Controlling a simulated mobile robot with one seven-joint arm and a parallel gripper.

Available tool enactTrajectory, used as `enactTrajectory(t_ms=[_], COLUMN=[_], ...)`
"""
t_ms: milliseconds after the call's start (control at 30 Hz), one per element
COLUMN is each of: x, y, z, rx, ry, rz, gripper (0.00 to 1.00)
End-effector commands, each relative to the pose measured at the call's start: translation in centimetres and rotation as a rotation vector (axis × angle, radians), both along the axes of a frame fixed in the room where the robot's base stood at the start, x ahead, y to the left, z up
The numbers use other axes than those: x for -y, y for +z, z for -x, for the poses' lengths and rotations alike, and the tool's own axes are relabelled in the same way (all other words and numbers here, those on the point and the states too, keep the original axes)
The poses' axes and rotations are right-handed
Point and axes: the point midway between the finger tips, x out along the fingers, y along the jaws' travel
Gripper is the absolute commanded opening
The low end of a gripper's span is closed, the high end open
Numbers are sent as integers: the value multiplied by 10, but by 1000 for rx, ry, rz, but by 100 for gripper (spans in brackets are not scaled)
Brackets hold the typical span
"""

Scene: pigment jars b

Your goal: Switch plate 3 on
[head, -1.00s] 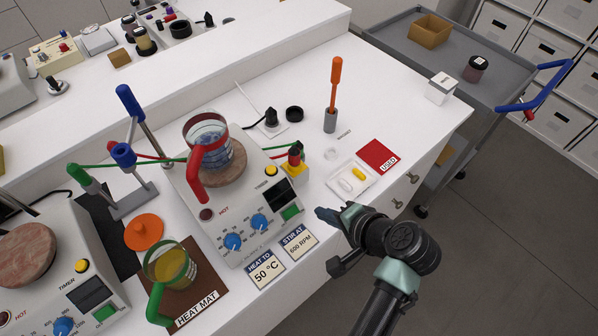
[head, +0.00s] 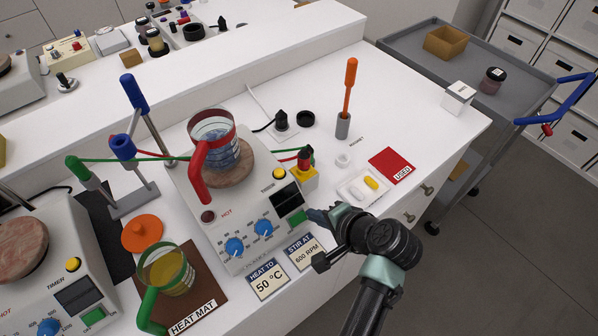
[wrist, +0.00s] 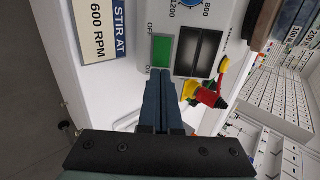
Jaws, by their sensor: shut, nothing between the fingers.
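The middle hot plate (head: 247,222) has two blue knobs, a dark display (head: 286,197) and a green switch (head: 297,216) at its front right. I cannot read a plate number on it. In the wrist view the green switch (wrist: 161,50) sits between OFF and ON marks, beside the dark display (wrist: 197,52). My gripper (head: 311,214) is shut and empty, just right of the switch. In the wrist view its fingertips (wrist: 160,76) are in line with the switch, close to its ON end; I cannot tell if they touch it.
A beaker with a red handle (head: 216,145) stands on this plate. A yellow and red plug block (head: 302,172) is right of the display. Another hot plate (head: 75,268) is at the left.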

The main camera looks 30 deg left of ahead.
Motion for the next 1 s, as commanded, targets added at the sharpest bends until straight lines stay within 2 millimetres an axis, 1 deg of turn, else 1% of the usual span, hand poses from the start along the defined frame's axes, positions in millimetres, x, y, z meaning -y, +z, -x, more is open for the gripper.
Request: enactTrajectory(t_ms=[267,633,767,1000], x=[0,-7,-6,6], y=[0,-8,-5,12], z=[0,-2,-2,2], rx=[0,0,0,0], ry=[0,1,0,-1], rz=[0,0,0,-1], gripper=[0,0,0,0])
